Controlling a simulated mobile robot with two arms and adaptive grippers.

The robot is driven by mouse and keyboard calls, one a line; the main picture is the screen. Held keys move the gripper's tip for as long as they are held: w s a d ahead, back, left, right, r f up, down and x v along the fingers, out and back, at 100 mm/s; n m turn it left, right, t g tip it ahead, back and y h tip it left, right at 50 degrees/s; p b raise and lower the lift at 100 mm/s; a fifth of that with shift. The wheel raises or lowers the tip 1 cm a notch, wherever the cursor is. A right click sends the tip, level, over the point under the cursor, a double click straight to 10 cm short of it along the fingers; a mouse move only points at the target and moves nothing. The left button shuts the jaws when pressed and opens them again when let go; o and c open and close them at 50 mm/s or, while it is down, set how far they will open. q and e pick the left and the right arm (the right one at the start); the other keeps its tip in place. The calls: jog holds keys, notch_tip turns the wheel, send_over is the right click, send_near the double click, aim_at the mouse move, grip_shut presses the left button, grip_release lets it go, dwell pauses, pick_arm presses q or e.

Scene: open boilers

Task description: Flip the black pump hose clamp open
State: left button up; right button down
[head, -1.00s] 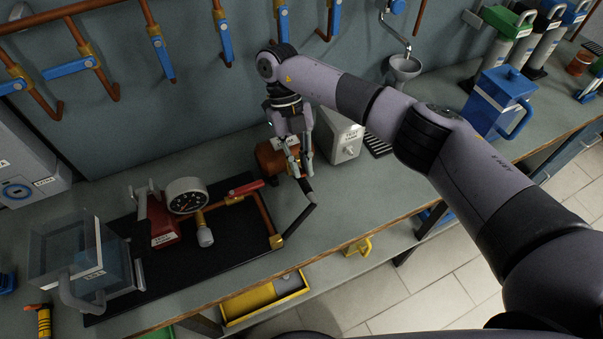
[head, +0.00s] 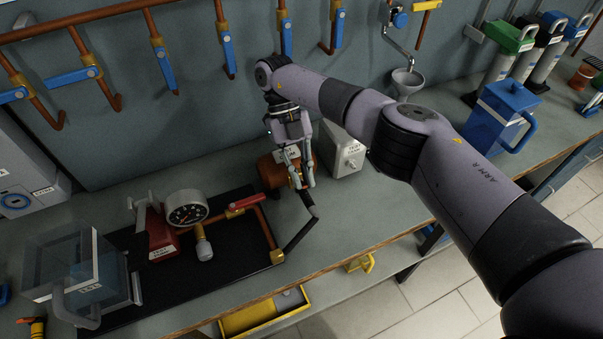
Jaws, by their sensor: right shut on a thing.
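My right gripper (head: 301,181) reaches down over the bench beside a copper-brown cylinder (head: 270,172). Its fingers are shut at the upper end of a black hose (head: 296,238). The hose bends down from the fingertips to a brass fitting (head: 277,256) on the edge of the test rig's black base plate (head: 232,262). The clamp cannot be told apart from the hose; the fingers partly hide that spot. My left gripper is not in view.
The rig carries a pressure gauge (head: 186,208), a red-handled valve (head: 246,202) and a clear tank (head: 75,265). A pale box (head: 343,150) stands close right of the gripper. A blue jug (head: 497,112) is farther right. The bench front right of the hose is clear.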

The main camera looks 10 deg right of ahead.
jog(key=c, duration=1.6)
grip_release()
jog(key=shift+c, duration=0.2)
jog(key=shift+r, duration=0.1)
notch_tip(320, 180, up, 10)
